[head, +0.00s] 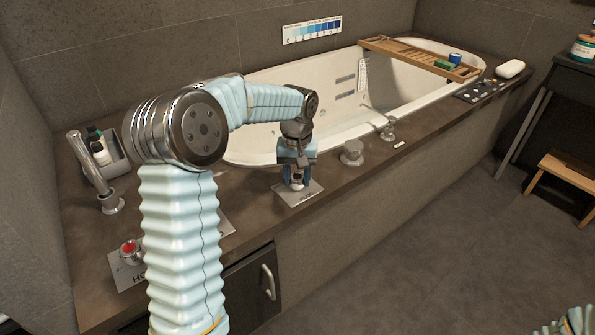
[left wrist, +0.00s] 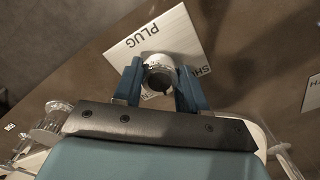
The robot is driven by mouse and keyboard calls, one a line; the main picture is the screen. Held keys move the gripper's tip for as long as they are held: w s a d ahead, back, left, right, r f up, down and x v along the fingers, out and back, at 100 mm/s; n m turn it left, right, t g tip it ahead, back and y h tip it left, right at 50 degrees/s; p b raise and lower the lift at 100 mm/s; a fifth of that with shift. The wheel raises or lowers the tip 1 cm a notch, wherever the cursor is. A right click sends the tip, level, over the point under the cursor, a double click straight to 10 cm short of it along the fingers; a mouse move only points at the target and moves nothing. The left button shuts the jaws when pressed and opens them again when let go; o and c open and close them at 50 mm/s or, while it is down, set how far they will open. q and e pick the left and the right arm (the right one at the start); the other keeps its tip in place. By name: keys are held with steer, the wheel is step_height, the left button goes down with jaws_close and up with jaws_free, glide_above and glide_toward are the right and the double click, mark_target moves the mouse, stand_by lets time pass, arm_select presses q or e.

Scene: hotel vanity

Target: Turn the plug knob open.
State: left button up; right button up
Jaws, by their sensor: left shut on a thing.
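The plug knob (left wrist: 158,68) is a round pale metal knob with a dark notch, on a white plate (left wrist: 180,32) lettered PLUG and SHUT in the left wrist view. The plate also shows in the head view (head: 307,193), on the brown tub surround. My left gripper (left wrist: 160,82) has its blue fingers on either side of the knob and is shut on it. In the head view my left gripper (head: 297,176) points down over the plate and hides most of the knob.
The white bathtub (head: 250,152) lies behind my left arm. A chrome knob (head: 352,153) and a tap (head: 387,130) stand to the right of the plate. A red-topped knob (head: 130,249) and a tall spout (head: 92,168) stand at left. A cabinet handle (head: 268,282) juts out below.

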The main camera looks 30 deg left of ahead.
mark_target(296, 177)
arm_select(q)
steer(key=m+p, duration=0.1)
steer(key=m, duration=0.1)
steer(key=shift+r+m, duration=0.15)
steer(key=shift+m, duration=0.15)
steer(key=shift+a+m+p, duration=0.1)
steer(key=shift+m+p, duration=0.45)
steer(key=shift+m, duration=1.35)
steer(key=o, duration=1.1)
steer(key=shift+c, duration=0.2)
step_height(296, 177, up, 14)
steer(key=p, duration=0.1)
steer(key=shift+f, duration=0.2)
